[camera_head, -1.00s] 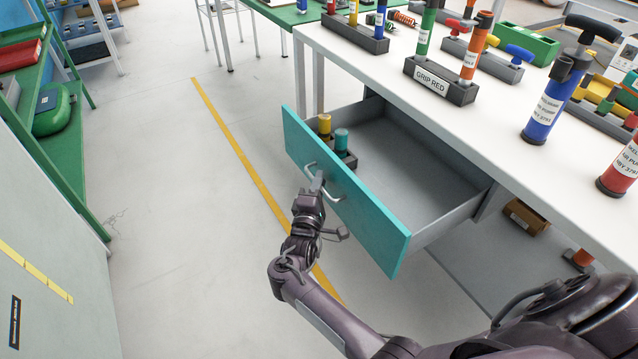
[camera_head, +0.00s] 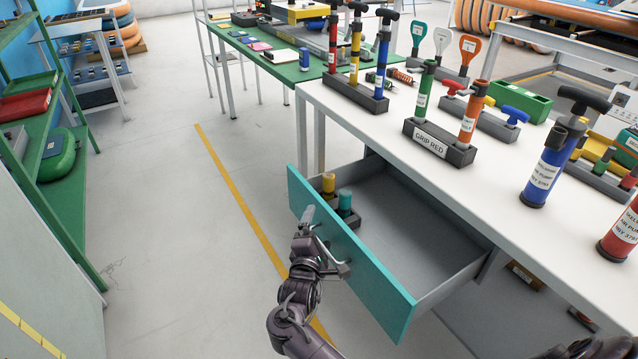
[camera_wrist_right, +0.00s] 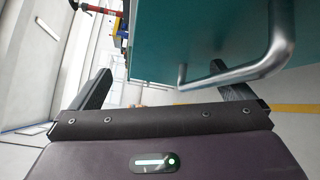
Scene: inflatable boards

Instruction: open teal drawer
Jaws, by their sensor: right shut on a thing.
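The teal drawer (camera_head: 365,265) stands well out from under the white table, its grey inside open to view. Its curved metal handle (camera_wrist_right: 258,66) shows large in the right wrist view, on the teal front. My right gripper (camera_head: 308,216) is at the front's outer side, shut on the handle; in the head view the gripper partly hides the handle. In the wrist view the gripper's fingers stand apart, with the handle's bent end near the right finger. My left gripper is not in view.
Yellow and teal cylinders (camera_head: 345,199) stand in a dark holder inside the drawer. A green shelf (camera_head: 70,200) stands at left. Floor (camera_head: 170,240) between is clear.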

